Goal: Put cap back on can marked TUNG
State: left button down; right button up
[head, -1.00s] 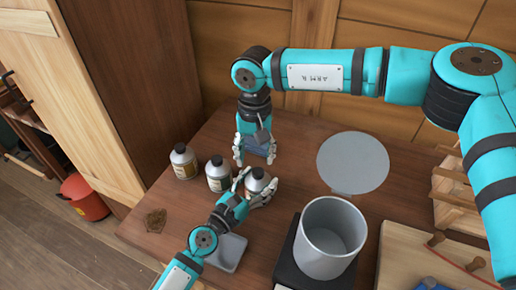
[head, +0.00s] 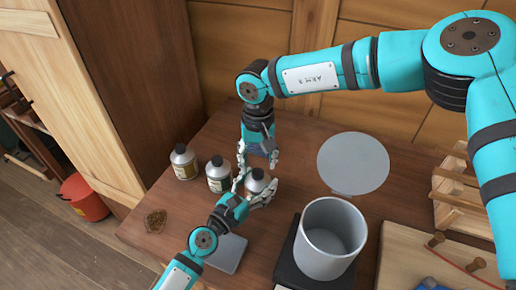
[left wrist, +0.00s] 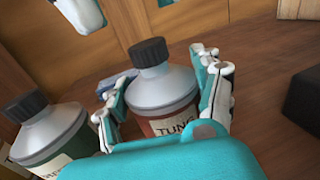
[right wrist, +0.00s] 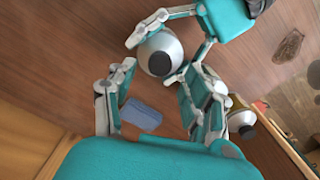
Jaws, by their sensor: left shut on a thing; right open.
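The TUNG can (left wrist: 165,100) is a grey-shouldered can with a red-brown body and a label reading TUNG. A black cap (left wrist: 149,52) sits upright on its top; I cannot tell whether it is tight. In the head view the can (head: 256,181) stands on the table at the right end of a row of cans. My left gripper (head: 257,188) is shut around its body, a finger on each side. My right gripper (head: 258,162) is open and empty, pointing down just behind the can. In the right wrist view the capped can (right wrist: 160,54) lies beyond its fingertips.
Two other black-capped cans (head: 183,162) (head: 218,174) stand left of the TUNG can. A blue block (right wrist: 142,114) lies behind it. A grey tray (head: 230,254) and small brown heap (head: 155,221) lie in front. A large grey pot (head: 330,238) stands right, a wooden rack (head: 455,190) beyond.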

aim_at(258, 172)
jog(key=shift+f, duration=1.8)
